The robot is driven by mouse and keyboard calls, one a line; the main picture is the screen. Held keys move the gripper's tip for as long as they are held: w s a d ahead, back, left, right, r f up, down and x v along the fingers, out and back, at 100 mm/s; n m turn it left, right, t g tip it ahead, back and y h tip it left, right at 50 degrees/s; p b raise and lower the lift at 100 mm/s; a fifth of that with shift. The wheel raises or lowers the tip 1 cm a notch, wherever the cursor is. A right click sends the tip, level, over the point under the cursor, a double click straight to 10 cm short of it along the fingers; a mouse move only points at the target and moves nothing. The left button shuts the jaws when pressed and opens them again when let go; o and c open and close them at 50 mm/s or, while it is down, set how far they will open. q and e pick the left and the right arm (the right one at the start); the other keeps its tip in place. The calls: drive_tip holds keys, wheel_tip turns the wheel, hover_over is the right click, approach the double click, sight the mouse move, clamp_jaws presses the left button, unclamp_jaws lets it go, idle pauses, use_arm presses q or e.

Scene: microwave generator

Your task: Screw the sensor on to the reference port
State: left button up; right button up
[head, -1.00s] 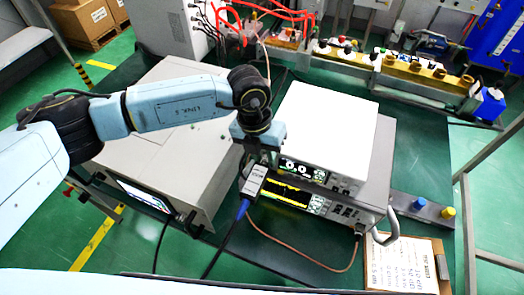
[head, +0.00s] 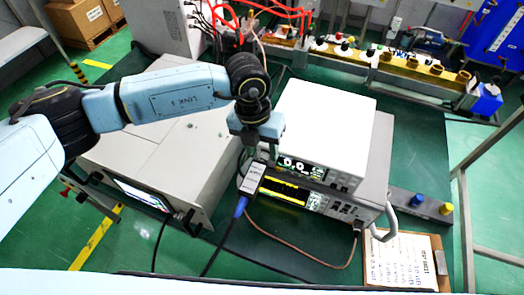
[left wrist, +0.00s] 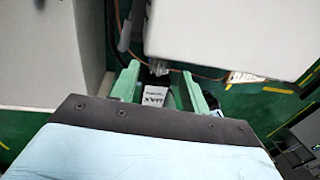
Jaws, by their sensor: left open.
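The sensor (head: 252,179) is a small grey-white block with a label and a blue cable end. It is at the front left of the white meter (head: 322,125), its cable end towards the front. My left gripper (head: 260,156) is above the sensor's rear end. In the left wrist view the sensor (left wrist: 154,98) lies between the two green fingers (left wrist: 158,86), which are open. A small metal connector shows just beyond it. The reference port cannot be made out, and I cannot tell whether the sensor touches it. My right gripper is not in view.
The white meter stands on a grey instrument (head: 345,210) with a yellow-trace display. A large beige cabinet (head: 165,150) is close on the left. A brown cable (head: 290,246) loops in front. A cardboard box with a paper (head: 404,258) lies at front right.

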use_arm(q)
wheel_tip(320, 180, up, 12)
drive_tip(key=a+b, duration=0.1)
drive_tip(key=shift+w+a+f, duration=0.2)
drive_tip(key=shift+w+a, duration=0.05)
